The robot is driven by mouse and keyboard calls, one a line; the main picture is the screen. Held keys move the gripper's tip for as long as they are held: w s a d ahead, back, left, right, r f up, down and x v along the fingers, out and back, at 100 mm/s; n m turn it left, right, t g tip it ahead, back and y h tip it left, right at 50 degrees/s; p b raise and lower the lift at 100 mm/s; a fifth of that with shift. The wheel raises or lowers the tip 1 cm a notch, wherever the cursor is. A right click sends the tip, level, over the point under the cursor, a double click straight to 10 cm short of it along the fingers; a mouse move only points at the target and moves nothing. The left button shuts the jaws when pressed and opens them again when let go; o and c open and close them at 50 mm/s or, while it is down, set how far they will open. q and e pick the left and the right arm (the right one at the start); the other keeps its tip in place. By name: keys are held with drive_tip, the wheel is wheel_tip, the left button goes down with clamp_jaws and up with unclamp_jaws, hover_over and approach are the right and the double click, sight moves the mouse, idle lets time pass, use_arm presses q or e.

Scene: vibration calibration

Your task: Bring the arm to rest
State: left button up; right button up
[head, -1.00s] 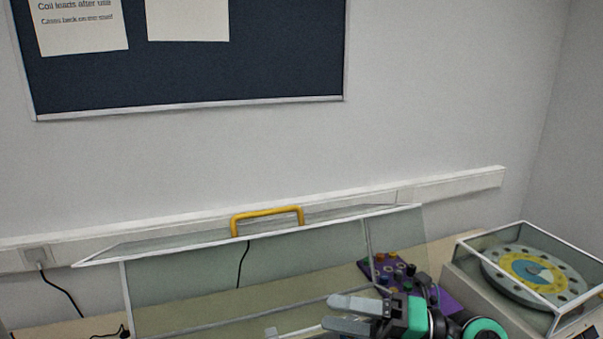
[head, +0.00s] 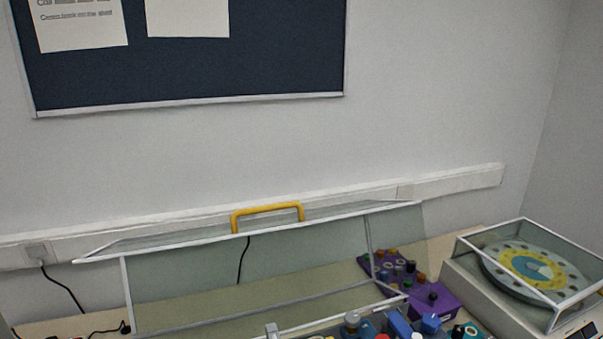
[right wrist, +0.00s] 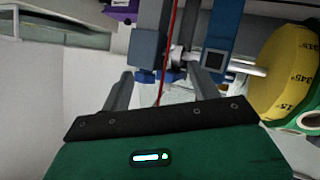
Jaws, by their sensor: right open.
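My right gripper (right wrist: 160,72) shows in the right wrist view, its two grey fingers apart with nothing seen gripped between them. Beyond or near its fingertips are a blue block (right wrist: 147,47) with blue knobs and a blue upright (right wrist: 222,35). A thin red line (right wrist: 169,50) runs down across the gap between the fingers. I cannot tell whether the fingers touch any of these. In the head view the right gripper is out of sight now. My left gripper is in no view.
A yellow disc (right wrist: 283,72) with degree marks is close right of the gripper. The head view shows a clear-panelled cover with a yellow handle (head: 267,208), a purple box (head: 440,299) with knobs, blue apparatus (head: 398,324) at the bottom, and a covered turntable (head: 535,273) at right.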

drive_tip(key=s+a+f+m+g+y, duration=0.1)
drive_tip(key=s+f+g, duration=0.45)
drive_tip(key=s, duration=0.35)
drive_tip(key=s+a+f+g+y, duration=0.1)
drive_tip(key=s+f+g, duration=0.3)
drive_tip(key=s+f, duration=0.4)
wheel_tip(320, 180, down, 30)
drive_tip(key=s+g, duration=0.1)
drive_tip(key=g, duration=0.1)
drive_tip(key=s+d+f, duration=0.3)
drive_tip(key=s+f, duration=1.6)
drive_tip(key=f, duration=0.1)
drive_tip(key=shift+s+g, duration=0.3)
drive_tip(key=shift+g, duration=0.15)
